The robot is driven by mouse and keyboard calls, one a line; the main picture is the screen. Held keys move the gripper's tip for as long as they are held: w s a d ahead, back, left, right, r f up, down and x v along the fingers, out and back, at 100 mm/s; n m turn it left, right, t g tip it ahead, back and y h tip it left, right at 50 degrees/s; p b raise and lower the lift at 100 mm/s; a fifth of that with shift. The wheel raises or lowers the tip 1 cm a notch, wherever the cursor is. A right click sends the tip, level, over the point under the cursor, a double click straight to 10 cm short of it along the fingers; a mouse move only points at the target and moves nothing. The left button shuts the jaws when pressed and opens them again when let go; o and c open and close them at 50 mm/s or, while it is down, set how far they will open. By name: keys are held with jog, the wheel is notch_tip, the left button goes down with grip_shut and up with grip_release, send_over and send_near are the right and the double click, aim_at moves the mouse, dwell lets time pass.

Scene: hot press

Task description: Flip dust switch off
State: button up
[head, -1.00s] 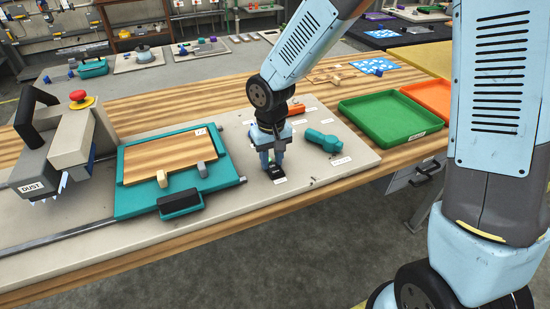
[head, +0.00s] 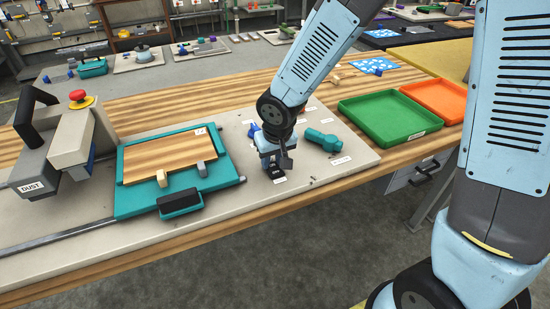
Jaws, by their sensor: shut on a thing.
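My gripper (head: 275,160) points down at the front of the grey board, just over a small black switch (head: 276,172). Its fingers are shut on the switch and hide most of it. A small white label (head: 279,181) lies in front of the switch, its text too small to read. The grey press head marked DUST (head: 32,187) stands at the far left, with no white streaks under it.
A teal sliding tray (head: 128,205) with a wooden plate lies left of my gripper. A teal handle-shaped part (head: 323,141) lies close on the right. Green (head: 388,118) and orange (head: 438,99) trays stand further right. A red button (head: 80,98) tops the press.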

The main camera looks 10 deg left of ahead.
jog(key=shift+d, duration=0.15)
jog(key=o, duration=1.1)
jog(key=shift+c, duration=0.2)
jog(key=shift+r, duration=0.1)
jog(key=v, duration=1.3)
jog(key=shift+r, duration=0.25)
